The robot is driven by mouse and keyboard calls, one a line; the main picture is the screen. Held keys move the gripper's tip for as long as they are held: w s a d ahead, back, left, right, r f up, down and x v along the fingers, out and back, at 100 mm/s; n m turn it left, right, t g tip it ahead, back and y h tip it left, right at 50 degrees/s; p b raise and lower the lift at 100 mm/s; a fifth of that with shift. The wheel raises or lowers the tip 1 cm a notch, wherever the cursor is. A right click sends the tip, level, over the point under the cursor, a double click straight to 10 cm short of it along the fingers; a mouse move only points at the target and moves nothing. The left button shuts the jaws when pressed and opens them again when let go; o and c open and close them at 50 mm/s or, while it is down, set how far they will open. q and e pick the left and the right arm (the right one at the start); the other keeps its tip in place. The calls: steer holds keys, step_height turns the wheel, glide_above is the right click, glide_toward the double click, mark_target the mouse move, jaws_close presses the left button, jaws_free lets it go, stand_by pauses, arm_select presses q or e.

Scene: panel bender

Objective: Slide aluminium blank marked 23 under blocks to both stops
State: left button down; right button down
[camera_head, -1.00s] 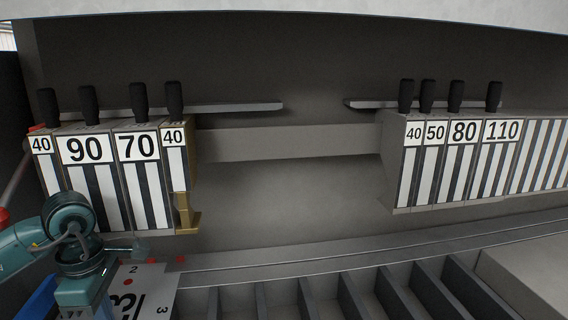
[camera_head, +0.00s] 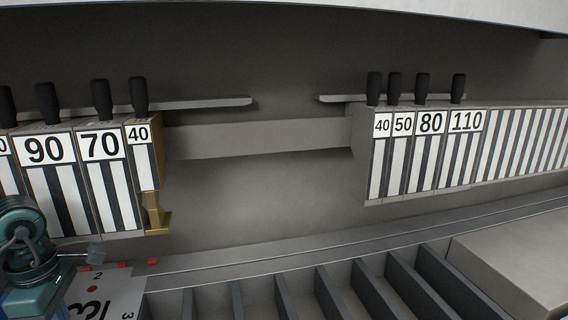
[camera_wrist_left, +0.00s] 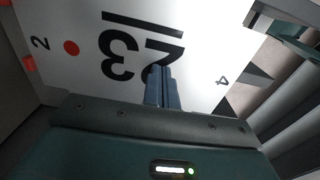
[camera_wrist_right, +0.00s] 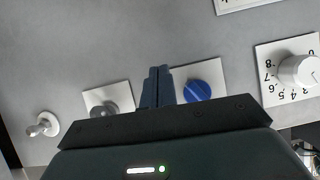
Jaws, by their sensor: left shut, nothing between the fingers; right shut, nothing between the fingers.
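The aluminium blank marked 23 (camera_head: 118,284) lies flat at the lower left of the head view, partly cut off by the frame. Its far edge is near the feet of the left block group, by small red markers (camera_head: 153,261). In the left wrist view the blank (camera_wrist_left: 205,65) fills the middle, with its red dot and numbers 2 and 4. My left gripper (camera_wrist_left: 163,72) is shut and empty over the blank's printed 23; whether it touches cannot be told. My right gripper (camera_wrist_right: 157,72) is shut and empty in front of a grey control panel.
Left blocks marked 90 (camera_head: 45,150), 70 (camera_head: 101,146) and 40 (camera_head: 139,135) stand apart from the right block group (camera_head: 430,123). A wide gap lies between them. Dark slots (camera_head: 300,295) run in front. The panel has a blue knob (camera_wrist_right: 203,88) and white dial (camera_wrist_right: 298,71).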

arm_select(q)
steer(key=shift+a+f, duration=0.1)
steer(key=shift+f, duration=0.05)
steer(key=shift+a+r+p, duration=0.1)
steer(key=shift+r+p, duration=0.6)
steer(key=shift+r, duration=0.1)
steer(key=shift+r+p, duration=2.1)
steer(key=shift+r, duration=0.75)
steer(key=shift+f, duration=0.1)
